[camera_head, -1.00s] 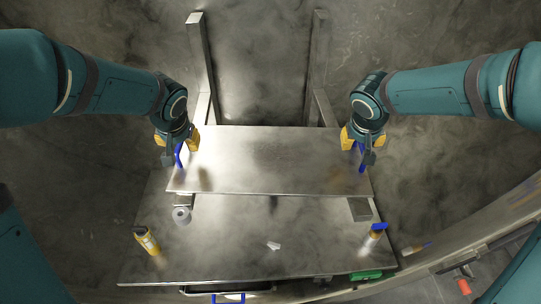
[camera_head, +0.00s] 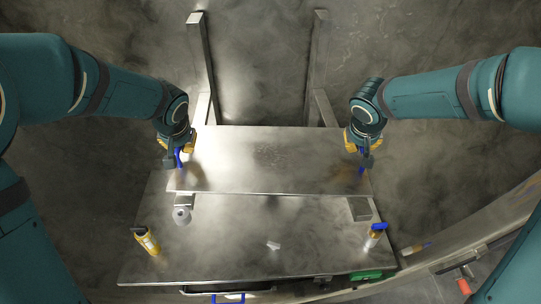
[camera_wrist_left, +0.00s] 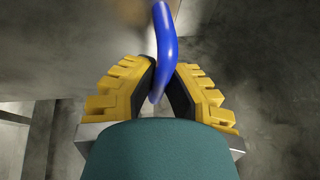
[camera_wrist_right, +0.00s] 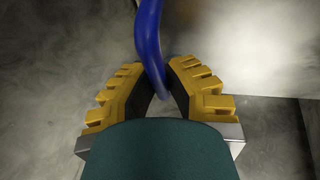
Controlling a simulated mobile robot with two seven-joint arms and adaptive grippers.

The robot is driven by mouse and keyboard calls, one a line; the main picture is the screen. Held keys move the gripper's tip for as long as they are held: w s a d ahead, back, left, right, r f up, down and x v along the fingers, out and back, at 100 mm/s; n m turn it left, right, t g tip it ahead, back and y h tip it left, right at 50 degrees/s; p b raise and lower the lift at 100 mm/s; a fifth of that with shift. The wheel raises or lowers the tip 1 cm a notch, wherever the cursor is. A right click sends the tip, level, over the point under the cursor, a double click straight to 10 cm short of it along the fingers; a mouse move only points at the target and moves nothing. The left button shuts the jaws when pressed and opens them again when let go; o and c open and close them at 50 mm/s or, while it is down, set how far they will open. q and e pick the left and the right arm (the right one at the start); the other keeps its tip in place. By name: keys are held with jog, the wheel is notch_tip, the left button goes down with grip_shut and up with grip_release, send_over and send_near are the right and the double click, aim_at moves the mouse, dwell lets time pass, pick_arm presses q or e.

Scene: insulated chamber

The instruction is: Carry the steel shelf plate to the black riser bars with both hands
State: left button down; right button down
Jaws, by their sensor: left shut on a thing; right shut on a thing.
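The steel shelf plate (camera_head: 268,165) lies level across the middle of the head view, with a blue handle at each end. My left gripper (camera_head: 179,156) is shut on the left blue handle (camera_wrist_left: 164,45). My right gripper (camera_head: 362,157) is shut on the right blue handle (camera_wrist_right: 149,45). Dark grey bar ends show past the plate's near edge at left (camera_head: 184,202) and right (camera_head: 360,208). I cannot tell if these are the black riser bars; the plate hides the rest of them.
A steel table (camera_head: 225,250) lies below and nearer. Metal rails (camera_head: 202,60) and (camera_head: 317,60) stand beyond the plate.

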pick_arm(q)
jog(key=shift+r, duration=0.2)
pick_arm(e)
jog(key=shift+r, duration=0.2)
